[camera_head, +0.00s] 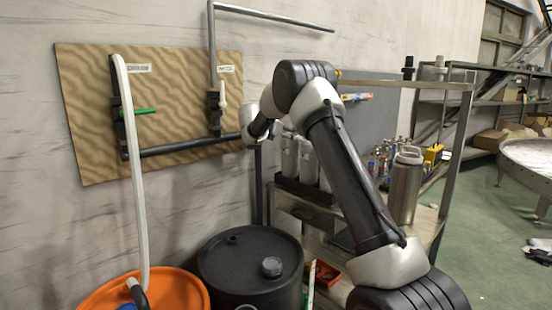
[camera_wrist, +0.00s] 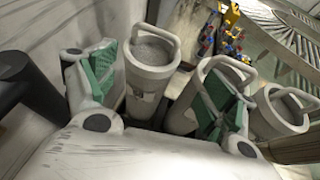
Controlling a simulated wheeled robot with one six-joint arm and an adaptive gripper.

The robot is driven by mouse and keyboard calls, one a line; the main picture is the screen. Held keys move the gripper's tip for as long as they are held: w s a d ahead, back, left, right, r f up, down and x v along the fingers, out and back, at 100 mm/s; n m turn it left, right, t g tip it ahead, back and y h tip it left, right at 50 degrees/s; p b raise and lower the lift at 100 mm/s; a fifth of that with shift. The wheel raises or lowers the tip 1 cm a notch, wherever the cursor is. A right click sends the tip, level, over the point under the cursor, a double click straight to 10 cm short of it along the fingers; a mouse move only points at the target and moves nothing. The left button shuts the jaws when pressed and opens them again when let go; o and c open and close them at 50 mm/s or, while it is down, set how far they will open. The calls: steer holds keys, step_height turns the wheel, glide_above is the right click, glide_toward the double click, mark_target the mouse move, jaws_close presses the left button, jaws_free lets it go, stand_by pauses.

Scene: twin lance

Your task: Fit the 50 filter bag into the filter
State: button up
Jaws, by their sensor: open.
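Three pale grey filter bags with loop handles and grey tops show in the wrist view: one (camera_wrist: 147,80) between my fingers, one (camera_wrist: 222,72) partly behind the right finger, and one (camera_wrist: 280,112) at the right. My gripper (camera_wrist: 165,88) is open, with green pads on its fingers. I cannot tell whether it touches a bag, and I cannot read which is the 50. In the head view the bags (camera_head: 307,163) stand upright on the shelf, and my arm hides the gripper. A steel vessel (camera_head: 404,190) with a top handle stands to their right; it may be the filter.
The bags stand in a black rack (camera_head: 302,191) on a metal shelf (camera_head: 290,205), close to the wall. Small bottles (camera_head: 378,163) and a yellow item (camera_head: 433,153) stand behind. A black drum (camera_head: 225,265), an orange drum (camera_head: 185,288) and a pipe board (camera_head: 185,95) are left.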

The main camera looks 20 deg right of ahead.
mark_target(290, 150)
steer(key=w+a+x, duration=0.1)
steer(key=x, duration=0.7)
steer(key=shift+f, duration=0.3)
steer(key=shift+d, duration=0.1)
steer(key=shift+c, duration=0.4)
steer(key=c, duration=1.1)
steer(key=shift+r, duration=0.1)
